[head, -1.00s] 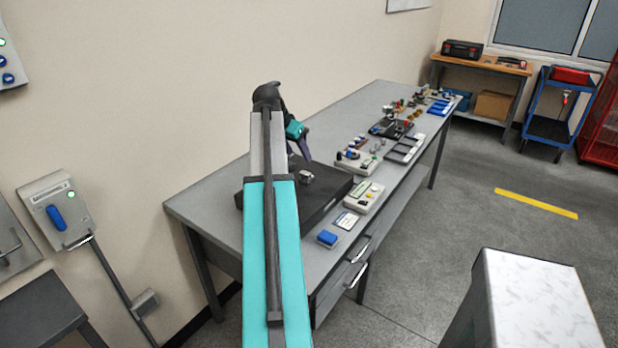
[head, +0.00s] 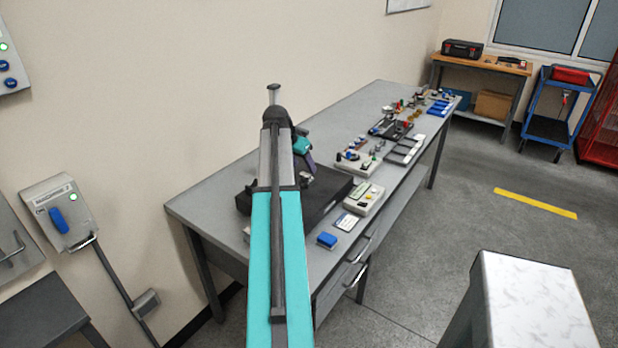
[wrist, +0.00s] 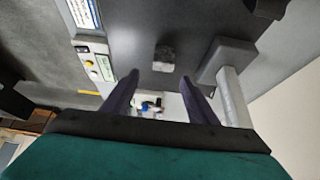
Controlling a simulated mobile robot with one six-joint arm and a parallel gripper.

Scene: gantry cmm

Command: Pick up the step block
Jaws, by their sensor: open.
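The step block (wrist: 165,58) is a small grey block standing on a dark slab (wrist: 135,35) in the wrist view. In the head view the slab (head: 333,192) lies on the near end of the long bench, and my arm and gripper hide much of the block. My gripper (wrist: 159,80) is open and empty, with one dark finger on each side of the picture's middle. The block shows beyond the fingertips, roughly in line with the gap and apart from them. In the head view my gripper (head: 305,166) is over the slab.
A grey bar on a block-like base (wrist: 228,60) stands close to the right finger in the wrist view. Several parts and trays fill the far bench.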

